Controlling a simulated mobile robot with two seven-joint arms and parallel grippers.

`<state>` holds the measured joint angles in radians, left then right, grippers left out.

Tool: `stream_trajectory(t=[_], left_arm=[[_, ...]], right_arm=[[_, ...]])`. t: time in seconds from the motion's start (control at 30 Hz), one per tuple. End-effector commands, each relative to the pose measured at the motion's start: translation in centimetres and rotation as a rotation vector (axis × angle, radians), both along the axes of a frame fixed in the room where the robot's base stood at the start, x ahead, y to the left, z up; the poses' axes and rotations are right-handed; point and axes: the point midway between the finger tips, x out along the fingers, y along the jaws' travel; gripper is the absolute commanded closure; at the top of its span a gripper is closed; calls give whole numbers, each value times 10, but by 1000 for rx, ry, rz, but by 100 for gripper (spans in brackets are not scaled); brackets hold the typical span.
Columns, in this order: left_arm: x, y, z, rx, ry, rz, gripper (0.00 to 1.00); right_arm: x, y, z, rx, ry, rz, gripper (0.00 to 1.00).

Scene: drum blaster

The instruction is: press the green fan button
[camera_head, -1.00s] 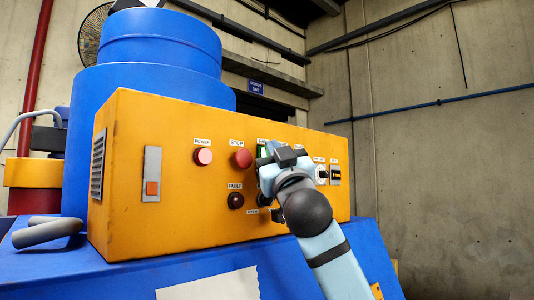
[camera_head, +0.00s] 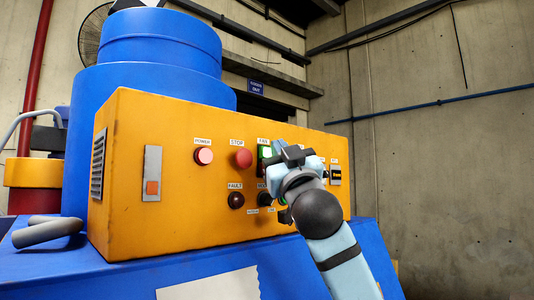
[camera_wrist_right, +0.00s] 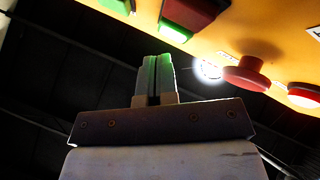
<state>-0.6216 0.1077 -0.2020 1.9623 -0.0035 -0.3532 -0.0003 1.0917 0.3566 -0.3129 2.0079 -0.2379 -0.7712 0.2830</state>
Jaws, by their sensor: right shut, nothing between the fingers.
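The orange control panel (camera_head: 180,180) carries the green fan button (camera_head: 265,152) under a FAN label, right of the red stop button (camera_head: 243,158). My right gripper (camera_head: 291,154) is in front of the panel, just right of the green button, and covers controls behind it. In the right wrist view, the shut, empty fingers (camera_wrist_right: 157,75) have a green tint. A block with a lit green edge (camera_wrist_right: 175,32) and a red part is beyond the fingertips, with a visible gap between in the picture. The left gripper is not in view.
A blue drum (camera_head: 150,75) stands behind the panel. A grey handle (camera_head: 48,231) lies at the left.

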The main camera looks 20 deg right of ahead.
Motion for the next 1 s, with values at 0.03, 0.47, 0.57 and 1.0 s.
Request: stream_trajectory(t=[0.03, 0.47, 0.57, 1.0], left_arm=[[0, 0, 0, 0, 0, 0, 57], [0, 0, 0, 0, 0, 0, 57], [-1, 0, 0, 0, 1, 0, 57], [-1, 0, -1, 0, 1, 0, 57]], right_arm=[[-2, -1, 0, 0, -1, 0, 100], [-41, -14, 0, -1, -1, 0, 100], [-46, -16, 0, 0, -1, -1, 100], [-46, -16, 0, 0, 0, 0, 100]])
